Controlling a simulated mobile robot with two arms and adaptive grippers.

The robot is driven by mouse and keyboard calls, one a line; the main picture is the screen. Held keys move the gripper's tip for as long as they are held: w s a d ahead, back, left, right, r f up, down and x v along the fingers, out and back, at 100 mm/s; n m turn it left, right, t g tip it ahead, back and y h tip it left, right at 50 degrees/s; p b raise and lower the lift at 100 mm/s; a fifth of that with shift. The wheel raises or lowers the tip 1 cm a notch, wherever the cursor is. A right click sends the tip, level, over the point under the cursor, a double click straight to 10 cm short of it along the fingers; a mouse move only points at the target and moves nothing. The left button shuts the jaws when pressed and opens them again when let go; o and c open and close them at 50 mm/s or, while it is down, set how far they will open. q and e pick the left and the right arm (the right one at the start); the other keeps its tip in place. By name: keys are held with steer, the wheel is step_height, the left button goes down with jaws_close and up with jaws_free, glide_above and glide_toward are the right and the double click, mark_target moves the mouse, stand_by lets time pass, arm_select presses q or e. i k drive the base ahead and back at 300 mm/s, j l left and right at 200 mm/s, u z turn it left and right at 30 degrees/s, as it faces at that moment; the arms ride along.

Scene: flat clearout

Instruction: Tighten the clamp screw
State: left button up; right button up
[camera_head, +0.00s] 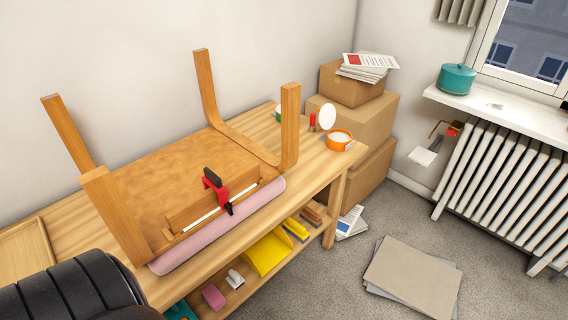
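A red and black clamp (216,187) sits on the front rail of an upturned wooden chair (165,175). A thin white line (217,206) runs along the rail on both sides of the clamp. The chair lies legs up on a wooden workbench (318,172), over a pink roll or cushion (225,227). Neither of my grippers is in view.
An orange tub (339,140) and a red-capped item (312,122) stand at the bench's far end. The lower shelf holds a yellow object (266,253). Stacked boxes (362,122) stand beyond; flat sheets (412,275) lie on the floor.

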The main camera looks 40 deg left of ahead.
mark_target(228, 205)
steer(key=i+u, duration=0.25)
steer(key=i, duration=0.15)
steer(key=i+l+u, duration=0.55)
steer(key=i, duration=0.2)
steer(key=j, duration=0.1)
